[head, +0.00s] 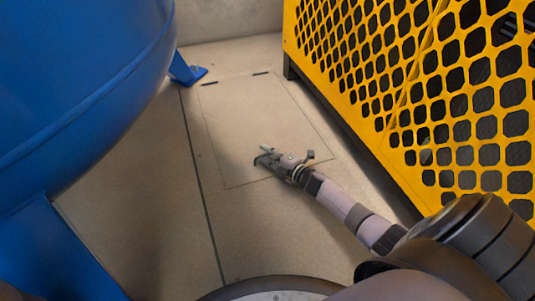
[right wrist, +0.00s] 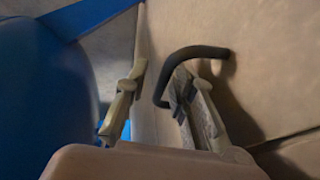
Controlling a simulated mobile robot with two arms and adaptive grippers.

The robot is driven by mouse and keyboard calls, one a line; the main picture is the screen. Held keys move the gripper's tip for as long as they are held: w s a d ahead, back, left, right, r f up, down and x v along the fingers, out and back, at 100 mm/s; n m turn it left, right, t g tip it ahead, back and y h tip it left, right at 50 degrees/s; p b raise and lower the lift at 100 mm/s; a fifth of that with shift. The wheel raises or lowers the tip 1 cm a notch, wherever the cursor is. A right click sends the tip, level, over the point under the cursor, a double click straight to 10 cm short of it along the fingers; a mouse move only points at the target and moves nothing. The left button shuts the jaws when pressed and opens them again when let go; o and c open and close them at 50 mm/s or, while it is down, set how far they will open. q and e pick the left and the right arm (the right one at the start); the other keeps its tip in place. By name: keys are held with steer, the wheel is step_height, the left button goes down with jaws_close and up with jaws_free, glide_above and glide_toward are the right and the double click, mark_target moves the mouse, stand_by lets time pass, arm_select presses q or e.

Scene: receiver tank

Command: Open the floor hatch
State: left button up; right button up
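The floor hatch (head: 240,115) is a beige rectangular panel lying flush in the floor in the head view, with thin seams around it and two dark marks on its far edge. A black bent handle (right wrist: 195,51) stands out from the beige surface in the right wrist view. My right gripper (head: 282,158) is low over the hatch's near part in the head view. In the right wrist view its fingers (right wrist: 160,75) are apart, and the handle bends around the right finger's tip, with part of it in the gap. Firm contact cannot be told. My left gripper is out of view.
A large blue tank (head: 75,85) on blue legs stands to the left, one foot (head: 188,73) close to the hatch's far left corner. A yellow perforated guard (head: 400,90) runs along the right side. Bare floor (head: 130,205) lies left of the hatch.

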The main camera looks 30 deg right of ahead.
steer(key=shift+d, duration=0.1)
jaws_close()
stand_by(0.5)
